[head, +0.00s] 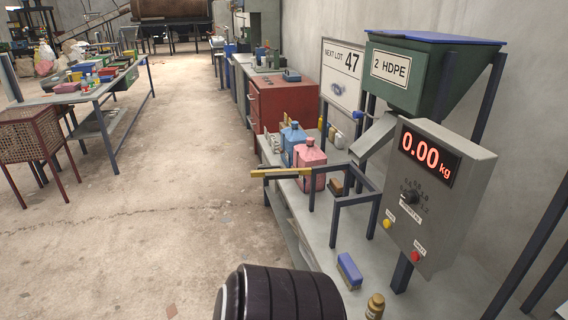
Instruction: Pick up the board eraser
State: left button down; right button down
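A small block with a blue top and a paler lower edge (349,270) looks like the board eraser. It lies near the front end of the grey bench (320,252), below the scale box. Neither of my grippers shows in the head view. A dark ribbed part of my own arm rises at the bottom centre, to the left of the eraser and apart from it in the picture.
A brass-coloured bottle (375,306) stands close to the eraser. A scale display (432,160) reading 0.00 kg overhangs the bench. A dark frame (345,200), pink jug (309,163) and blue jug (292,138) stand farther back. Open floor (150,220) lies left.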

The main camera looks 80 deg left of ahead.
aim_at(336, 188)
jog(key=j+u, duration=0.15)
jog(key=u, duration=2.15)
